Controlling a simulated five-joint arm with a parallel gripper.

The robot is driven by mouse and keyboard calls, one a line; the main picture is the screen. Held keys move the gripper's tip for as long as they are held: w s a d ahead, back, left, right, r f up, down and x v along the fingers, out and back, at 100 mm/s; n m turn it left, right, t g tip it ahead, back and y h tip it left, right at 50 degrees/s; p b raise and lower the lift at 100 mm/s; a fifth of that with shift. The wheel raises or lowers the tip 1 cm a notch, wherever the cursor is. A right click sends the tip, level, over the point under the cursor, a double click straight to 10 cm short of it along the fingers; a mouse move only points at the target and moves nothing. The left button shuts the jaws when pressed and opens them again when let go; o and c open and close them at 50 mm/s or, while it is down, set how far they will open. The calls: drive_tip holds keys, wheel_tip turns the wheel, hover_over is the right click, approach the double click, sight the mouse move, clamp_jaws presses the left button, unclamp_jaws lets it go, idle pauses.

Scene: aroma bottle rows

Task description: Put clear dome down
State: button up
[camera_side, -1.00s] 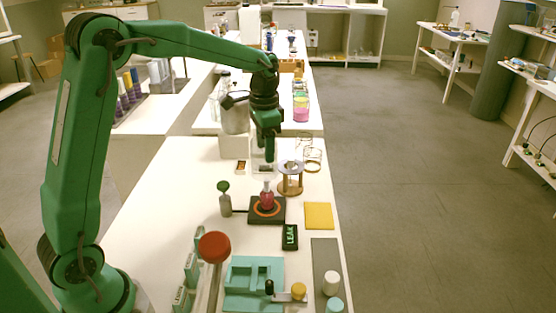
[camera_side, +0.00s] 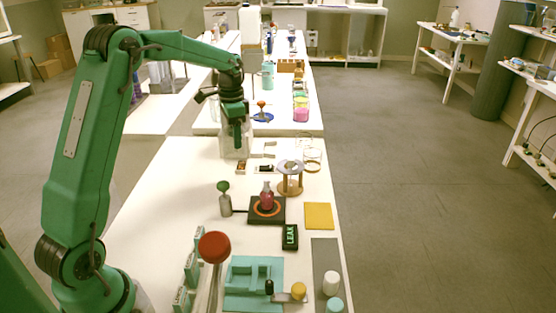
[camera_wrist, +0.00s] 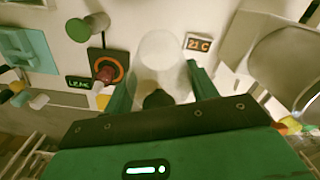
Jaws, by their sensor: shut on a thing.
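My gripper (camera_side: 238,138) is shut on the clear dome (camera_side: 235,148), which hangs between its fingers on the far part of the near white bench. In the wrist view my gripper (camera_wrist: 158,92) has its two green fingers on either side of the see-through dome (camera_wrist: 160,55), with a dark knob at its near end. The dome is toward the left side of the bench, left of the wooden-framed hourglass-like stand (camera_side: 290,178). I cannot tell whether its rim touches the bench.
A small display tile (camera_wrist: 198,43) lies close beside the dome. A hotplate (camera_side: 280,216) with a pink flask (camera_side: 266,196) stands nearer, beside a green-topped bottle (camera_side: 224,200). A yellow square (camera_side: 319,216) lies at right.

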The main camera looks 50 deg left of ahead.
wheel_tip(320, 180, down, 6)
idle(0.4)
drive_tip(key=shift+f, duration=0.15)
drive_tip(key=shift+f, duration=1.7)
drive_tip(key=shift+f, duration=0.2)
drive_tip(key=o, duration=1.1)
drive_tip(key=shift+r, duration=0.1)
wheel_tip(320, 180, up, 11)
drive_tip(key=shift+r, duration=0.6)
